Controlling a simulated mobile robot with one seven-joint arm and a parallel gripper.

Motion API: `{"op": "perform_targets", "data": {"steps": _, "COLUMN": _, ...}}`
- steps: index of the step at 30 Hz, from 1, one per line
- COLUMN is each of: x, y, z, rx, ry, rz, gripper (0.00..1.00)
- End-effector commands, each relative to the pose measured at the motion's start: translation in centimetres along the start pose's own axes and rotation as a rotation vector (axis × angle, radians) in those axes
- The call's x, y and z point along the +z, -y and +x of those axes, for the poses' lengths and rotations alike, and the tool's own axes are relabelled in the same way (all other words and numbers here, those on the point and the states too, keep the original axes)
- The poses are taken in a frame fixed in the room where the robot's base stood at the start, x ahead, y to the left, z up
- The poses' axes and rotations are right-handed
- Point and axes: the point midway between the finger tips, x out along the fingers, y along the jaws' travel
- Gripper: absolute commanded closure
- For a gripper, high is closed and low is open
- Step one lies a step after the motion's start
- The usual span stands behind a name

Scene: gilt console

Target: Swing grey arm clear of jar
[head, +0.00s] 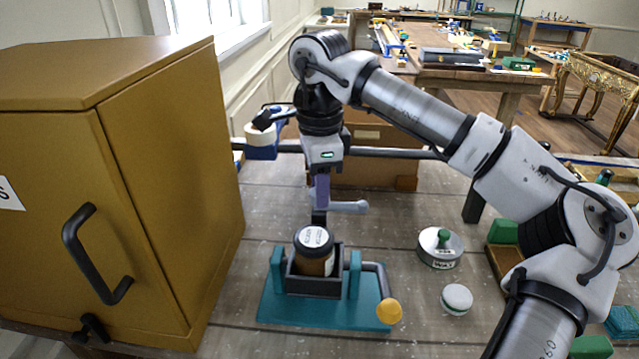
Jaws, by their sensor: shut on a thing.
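A brown jar (318,262) with a white-labelled, dark-rimmed lid stands upright in a dark holder (315,286) on a teal base (275,309). My gripper (319,214) points down just above and behind the lid in the head view. It is shut on a short light-grey arm (348,207), which sticks out to the right with a rounded end. The fingers cover the arm's left end, and its pivot is hidden. The grey arm shows above and right of the lid, not across its label. A separate grey rod with a yellow knob (389,311) bends down at the holder's right.
A tall gold cabinet (165,200) with a black handle (90,255) stands close on the left. A grey tin with a green knob (440,248) and a white round piece (456,299) lie to the right. Bare boards show between base and tin.

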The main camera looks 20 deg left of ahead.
Motion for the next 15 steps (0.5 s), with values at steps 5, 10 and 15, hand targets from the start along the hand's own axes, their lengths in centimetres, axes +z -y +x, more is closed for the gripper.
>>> {"op": "perform_targets", "data": {"steps": 5, "x": 0.01, "y": 0.02, "z": -0.06, "rx": -0.002, "ry": 0.000, "rz": -0.001, "gripper": 0.53}}
{"op": "perform_targets", "data": {"steps": 10, "x": 0.01, "y": 0.01, "z": -0.04, "rx": -0.001, "ry": 0.000, "rz": -0.001, "gripper": 0.47}}
{"op": "perform_targets", "data": {"steps": 15, "x": 0.00, "y": 0.01, "z": -0.11, "rx": -0.001, "ry": 0.000, "rz": 0.000, "gripper": 0.47}}
